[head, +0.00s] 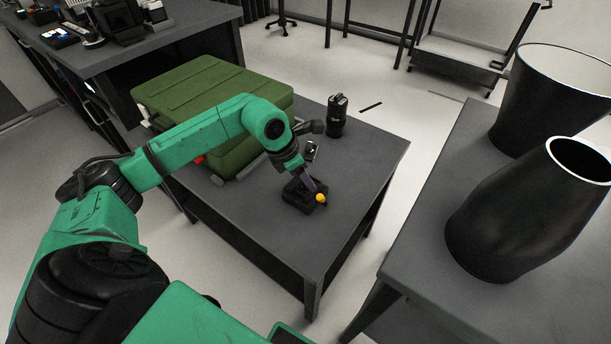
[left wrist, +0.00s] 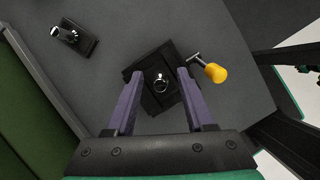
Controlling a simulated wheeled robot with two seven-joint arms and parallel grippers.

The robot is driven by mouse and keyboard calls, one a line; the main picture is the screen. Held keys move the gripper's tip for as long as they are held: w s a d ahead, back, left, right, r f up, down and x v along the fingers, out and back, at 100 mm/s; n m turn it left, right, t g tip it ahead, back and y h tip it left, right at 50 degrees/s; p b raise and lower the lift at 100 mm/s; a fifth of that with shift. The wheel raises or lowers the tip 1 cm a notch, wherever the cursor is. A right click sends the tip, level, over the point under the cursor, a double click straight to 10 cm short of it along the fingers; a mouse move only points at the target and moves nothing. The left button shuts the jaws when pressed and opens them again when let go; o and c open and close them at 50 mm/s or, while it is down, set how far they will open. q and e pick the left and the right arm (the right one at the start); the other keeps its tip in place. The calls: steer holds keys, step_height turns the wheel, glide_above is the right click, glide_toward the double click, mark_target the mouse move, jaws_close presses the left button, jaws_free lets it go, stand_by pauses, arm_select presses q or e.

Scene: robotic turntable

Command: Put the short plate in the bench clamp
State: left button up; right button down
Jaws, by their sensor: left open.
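My left gripper (head: 313,190) reaches down over the small table. Its two purple fingers (left wrist: 157,100) are open, one on each side of a black block with a shiny round part, which looks like the bench clamp (left wrist: 158,108). A yellow knob (left wrist: 215,73) on a short metal rod sticks out beside it. In the head view the clamp (head: 299,200) is partly hidden by the gripper, with the yellow knob (head: 320,198) at its right. I cannot make out a short plate for certain. Nothing shows held between the fingers. My right gripper is not in view.
A small dark holder with a shiny metal part (head: 312,151) stands behind the clamp; the left wrist view shows it too (left wrist: 75,38). A black canister (head: 337,116) and a green case (head: 212,95) share the table. Two dark containers (head: 525,215) (head: 548,100) stand on the right table.

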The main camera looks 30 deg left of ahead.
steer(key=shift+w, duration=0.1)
arm_select(q)
steer(key=shift+s+a+r, duration=0.15)
steer(key=shift+a+r, duration=0.05)
steer(key=shift+r, duration=0.5)
steer(key=v, duration=1.3)
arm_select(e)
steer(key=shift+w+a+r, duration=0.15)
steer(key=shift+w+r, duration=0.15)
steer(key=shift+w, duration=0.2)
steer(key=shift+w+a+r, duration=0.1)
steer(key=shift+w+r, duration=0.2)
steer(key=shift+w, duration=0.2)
arm_select(q)
steer(key=shift+s, duration=0.1)
